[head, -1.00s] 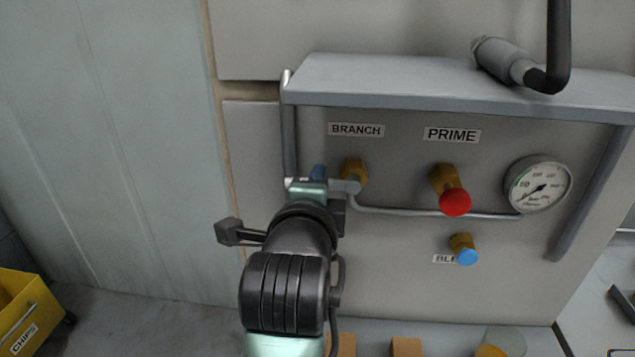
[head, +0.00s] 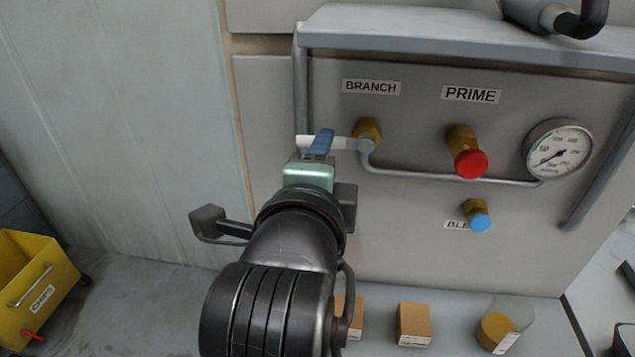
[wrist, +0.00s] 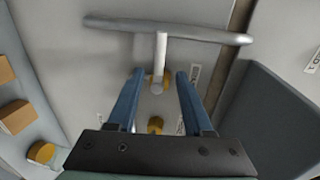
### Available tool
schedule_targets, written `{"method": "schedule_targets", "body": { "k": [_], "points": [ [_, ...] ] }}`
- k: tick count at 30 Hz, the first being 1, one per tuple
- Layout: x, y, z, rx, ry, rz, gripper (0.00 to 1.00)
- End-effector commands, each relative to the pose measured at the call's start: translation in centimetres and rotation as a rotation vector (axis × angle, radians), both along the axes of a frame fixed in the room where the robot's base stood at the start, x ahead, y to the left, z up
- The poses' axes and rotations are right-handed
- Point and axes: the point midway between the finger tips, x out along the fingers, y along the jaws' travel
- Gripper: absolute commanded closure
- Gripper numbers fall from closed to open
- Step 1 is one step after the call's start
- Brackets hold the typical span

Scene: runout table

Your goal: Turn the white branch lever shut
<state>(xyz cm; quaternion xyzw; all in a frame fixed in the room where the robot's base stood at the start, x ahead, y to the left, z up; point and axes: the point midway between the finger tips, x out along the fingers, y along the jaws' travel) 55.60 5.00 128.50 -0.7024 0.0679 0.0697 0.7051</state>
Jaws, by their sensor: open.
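The white branch lever (head: 345,143) runs level to the left from its brass valve (head: 368,129), under the BRANCH label. Its free end reaches near the frame's left post. My gripper (head: 320,142) is at the lever in the head view, with a blue finger overlapping it. In the wrist view my gripper (wrist: 160,73) is open, with one blue finger on each side of the lever (wrist: 161,52). Gaps show between the lever and both fingers. Whether the fingertips reach its depth, I cannot tell.
A red PRIME knob (head: 470,163), a blue bleed knob (head: 479,222) and a gauge (head: 558,150) sit to the right. The frame's post (wrist: 205,35) crosses beyond my fingers. Boxes (head: 413,324) stand on the shelf below.

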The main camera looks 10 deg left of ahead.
Motion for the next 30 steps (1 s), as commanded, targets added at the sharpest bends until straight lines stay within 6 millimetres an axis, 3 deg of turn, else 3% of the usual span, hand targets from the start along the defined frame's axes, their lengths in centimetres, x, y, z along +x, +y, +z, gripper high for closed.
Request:
{"method": "schedule_targets", "body": {
  "k": [4,12,30],
  "points": [
    [-3.4,0.1,0.6,0.001,-0.004,0.003,0.49],
    [-5.0,0.0,0.8,0.001,-0.005,0.000,0.49],
    [-5.6,0.0,1.1,0.001,0.000,0.000,0.49]
  ]
}}
